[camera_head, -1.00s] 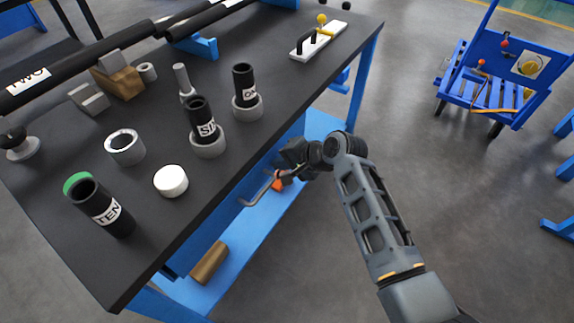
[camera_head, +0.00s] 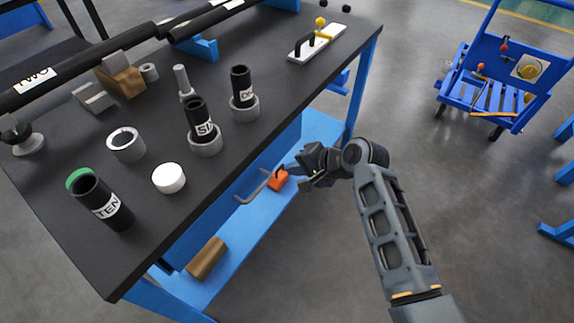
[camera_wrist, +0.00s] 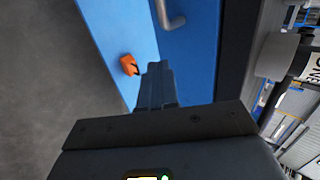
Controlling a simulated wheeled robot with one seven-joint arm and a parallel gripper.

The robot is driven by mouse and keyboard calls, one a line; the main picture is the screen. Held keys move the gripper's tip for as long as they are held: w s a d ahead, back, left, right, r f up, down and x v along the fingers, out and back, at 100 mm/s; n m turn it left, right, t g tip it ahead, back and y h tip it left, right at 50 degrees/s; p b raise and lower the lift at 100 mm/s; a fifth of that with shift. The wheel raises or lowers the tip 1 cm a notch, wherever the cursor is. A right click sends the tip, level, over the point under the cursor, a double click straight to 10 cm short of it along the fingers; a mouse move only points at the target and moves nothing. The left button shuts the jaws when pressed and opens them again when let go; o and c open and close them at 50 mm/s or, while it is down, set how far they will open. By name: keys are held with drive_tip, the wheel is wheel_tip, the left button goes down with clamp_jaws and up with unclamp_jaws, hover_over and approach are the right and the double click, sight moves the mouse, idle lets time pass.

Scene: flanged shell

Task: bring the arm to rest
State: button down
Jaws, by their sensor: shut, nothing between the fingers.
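My arm reaches up from the lower right of the head view. My gripper (camera_head: 303,171) is beside the front edge of the bench, below the level of its top and over the side of the blue lower shelf. In the wrist view my gripper (camera_wrist: 156,85) has its fingers together with nothing between them. An orange block (camera_head: 279,180) lies on the blue shelf just left of the gripper in the picture; it also shows in the wrist view (camera_wrist: 129,64).
The dark bench top (camera_head: 225,150) carries black tubes marked TEN (camera_head: 102,205) and SI (camera_head: 199,122), grey rings and a white cap (camera_head: 169,178). A wooden block (camera_head: 207,258) lies on the shelf. A blue cart (camera_head: 490,85) stands right. Floor between is clear.

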drive_tip(key=v, duration=0.7)
drive_tip(key=shift+d, duration=0.2)
drive_tip(key=s+d+f+n+t+h, duration=0.15)
drive_tip(key=s+d+f, duration=0.25)
drive_tip(key=s, duration=0.7)
drive_tip(key=s+d+f+m+t+h, duration=0.1)
drive_tip(key=s+d+f+t+h, duration=0.25)
drive_tip(key=s, duration=0.75)
drive_tip(key=s+d+r+n+t+h, duration=0.1)
drive_tip(key=s+d+r+n+t, duration=0.1)
drive_tip(key=s+r, duration=0.8)
drive_tip(key=s+d+r+n+t+h, duration=0.1)
drive_tip(key=s+d+r+n, duration=0.3)
drive_tip(key=s+r, duration=0.6)
drive_tip(key=shift+s+d+r+n+t+h, duration=0.2)
drive_tip(key=shift+s+r+n+t+h, duration=0.15)
drive_tip(key=shift+s+t, duration=0.4)
drive_tip(key=shift+s, duration=0.15)
